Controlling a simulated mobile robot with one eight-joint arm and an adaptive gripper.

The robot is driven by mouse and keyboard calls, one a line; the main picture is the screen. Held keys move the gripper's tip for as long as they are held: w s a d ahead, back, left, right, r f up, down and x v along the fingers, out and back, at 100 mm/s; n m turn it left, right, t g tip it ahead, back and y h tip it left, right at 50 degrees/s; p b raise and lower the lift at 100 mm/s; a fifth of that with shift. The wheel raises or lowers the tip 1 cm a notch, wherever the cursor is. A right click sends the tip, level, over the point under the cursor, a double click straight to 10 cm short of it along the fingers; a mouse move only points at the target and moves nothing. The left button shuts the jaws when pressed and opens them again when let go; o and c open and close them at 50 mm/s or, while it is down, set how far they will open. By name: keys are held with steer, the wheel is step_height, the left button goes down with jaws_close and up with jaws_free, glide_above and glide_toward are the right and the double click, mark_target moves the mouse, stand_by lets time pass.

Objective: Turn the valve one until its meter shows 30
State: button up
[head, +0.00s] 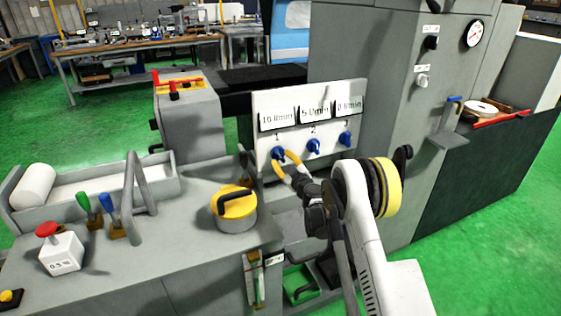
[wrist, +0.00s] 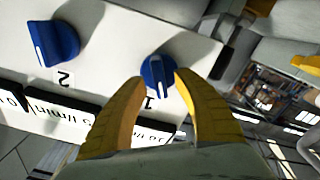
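Valve 1, a blue knob (head: 277,153), sits on a white panel (head: 262,96) under the leftmost meter (head: 276,117), which seems to read 10 l/min. In the wrist view the picture is turned over, and the valve 1 knob (wrist: 157,77) lies between the fingertips. My gripper (head: 284,160) has yellow fingers and is at valve 1. In the wrist view my gripper (wrist: 158,78) is open, with one fingertip on each side of the knob. The right fingertip looks very close to it; I cannot tell if it touches.
Valve 2 (head: 313,146) and valve 3 (head: 345,139) are to the right, under meters reading 5 and 0 l/min. A yellow-topped pot with a black handle (head: 235,205) stands on the grey bench at left. A grey machine cabinet (head: 385,90) rises behind right.

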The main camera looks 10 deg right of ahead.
steer(key=shift+x, duration=0.85)
jaws_close()
steer(key=shift+n, duration=0.3)
steer(key=n+b, duration=0.1)
steer(key=n, duration=1)
steer(key=shift+f+n, duration=0.1)
steer(key=shift+n, duration=0.3)
